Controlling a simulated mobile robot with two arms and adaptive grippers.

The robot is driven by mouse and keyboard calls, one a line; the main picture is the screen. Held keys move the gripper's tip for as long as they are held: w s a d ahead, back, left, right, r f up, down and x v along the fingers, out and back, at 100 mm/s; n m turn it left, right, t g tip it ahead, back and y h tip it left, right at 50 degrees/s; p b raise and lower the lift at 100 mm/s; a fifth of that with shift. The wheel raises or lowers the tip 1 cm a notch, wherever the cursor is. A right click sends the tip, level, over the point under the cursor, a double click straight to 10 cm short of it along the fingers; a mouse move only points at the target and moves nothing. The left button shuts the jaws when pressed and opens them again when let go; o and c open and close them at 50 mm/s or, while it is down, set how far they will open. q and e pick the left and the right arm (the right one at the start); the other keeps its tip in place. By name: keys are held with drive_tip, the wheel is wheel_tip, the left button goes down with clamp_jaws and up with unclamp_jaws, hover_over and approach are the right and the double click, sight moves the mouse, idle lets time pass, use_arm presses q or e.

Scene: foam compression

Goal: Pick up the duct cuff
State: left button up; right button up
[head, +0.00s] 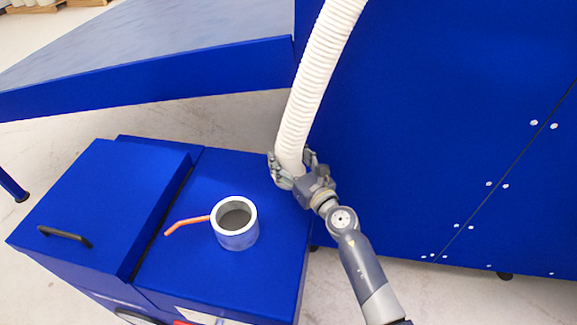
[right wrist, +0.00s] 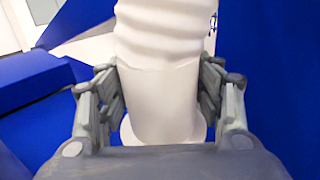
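The duct cuff (head: 289,159) is the smooth white end of a white ribbed hose (head: 316,84) that comes down from the top of the head view. My right gripper (head: 292,164) is at this lower end, with a finger on each side. In the right wrist view the cuff (right wrist: 160,98) stands between the fingers, and both finger pads appear to touch its sides. The gripper is shut on the cuff. A wider white rim shows at the cuff's lower end, partly hidden by the gripper body. My left gripper is not in view.
A blue machine box (head: 190,275) stands left of the gripper, with a grey metal port (head: 236,238) and an orange handle (head: 186,224) on top. A black handle (head: 65,236) is on its left lid. A large blue panel (head: 430,120) rises at the right.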

drive_tip(key=c, duration=0.5)
drive_tip(key=shift+o, duration=0.2)
